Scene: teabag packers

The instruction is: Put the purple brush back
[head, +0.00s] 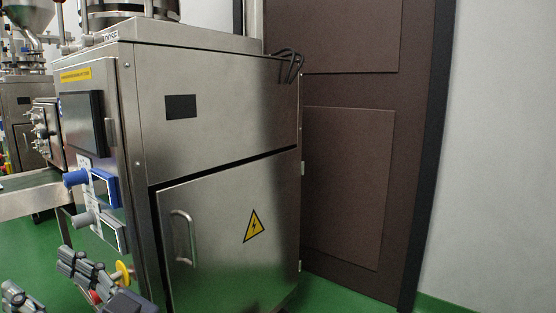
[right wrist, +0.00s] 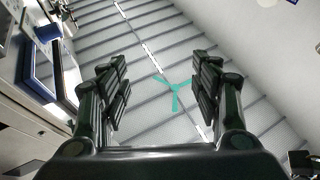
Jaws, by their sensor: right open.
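No clearly purple brush shows in either view. On the side of the steel cabinet in the head view, a blue handle (head: 76,178) sticks out at a blue-edged frame (head: 111,190), and a grey handle (head: 83,219) sticks out at a white-edged frame below it. My right gripper (head: 50,283) is low at the left of the head view, below these handles. Its two fingers are spread. In the right wrist view the right gripper (right wrist: 160,88) is open, with nothing between the fingers. A blue-edged frame (right wrist: 38,75) shows left of it. My left gripper is not in view.
The steel cabinet (head: 225,130), with a closed door and a yellow warning sign, fills the middle. A brown door (head: 350,180) stands behind it. A yellow disc (head: 122,272) shows beside my right gripper. A grey striped surface (right wrist: 145,105) with a green mark fills the wrist view.

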